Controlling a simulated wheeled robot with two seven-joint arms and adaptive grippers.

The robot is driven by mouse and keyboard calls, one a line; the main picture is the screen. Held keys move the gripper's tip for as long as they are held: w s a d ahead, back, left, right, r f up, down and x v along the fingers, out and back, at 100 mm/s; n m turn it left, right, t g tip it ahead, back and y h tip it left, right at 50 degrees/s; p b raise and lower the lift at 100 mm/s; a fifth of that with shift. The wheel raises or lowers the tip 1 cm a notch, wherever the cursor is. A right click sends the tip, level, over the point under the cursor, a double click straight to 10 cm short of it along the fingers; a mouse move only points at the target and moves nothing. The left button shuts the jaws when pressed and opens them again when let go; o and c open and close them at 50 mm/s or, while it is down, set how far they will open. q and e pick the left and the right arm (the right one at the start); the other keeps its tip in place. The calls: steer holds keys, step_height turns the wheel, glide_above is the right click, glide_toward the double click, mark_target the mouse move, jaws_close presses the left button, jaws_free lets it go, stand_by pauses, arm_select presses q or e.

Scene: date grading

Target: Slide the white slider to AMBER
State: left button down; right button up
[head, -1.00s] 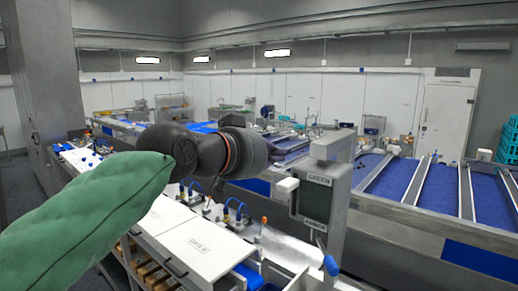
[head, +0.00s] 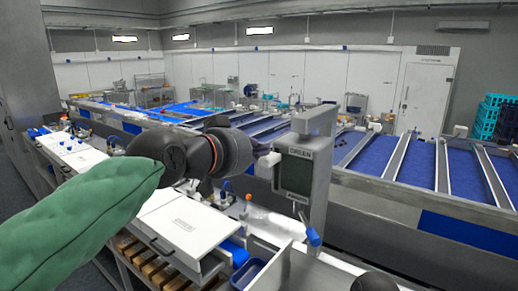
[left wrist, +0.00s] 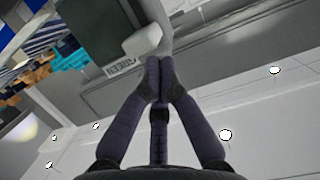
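The white slider (head: 268,160) sits on the left side of a grey panel (head: 322,170), beside its upper end marked GREEN. The lower end is marked AMBER, below a dark screen (head: 298,175). My left gripper (head: 260,147) is at the slider's left, its fingertips hard to make out behind the wrist. In the left wrist view my left gripper (left wrist: 159,76) has its fingers together with nothing seen between them. The slider (left wrist: 141,42) is just beyond the fingertips there; whether they touch it I cannot tell.
White drawers (head: 185,222) and a blue bin (head: 248,273) lie below my left arm. Blue conveyor lanes (head: 405,180) run behind the panel.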

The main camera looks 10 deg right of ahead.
step_height(320, 180, down, 7)
steer(key=b, duration=0.6)
steer(key=shift+r, duration=0.15)
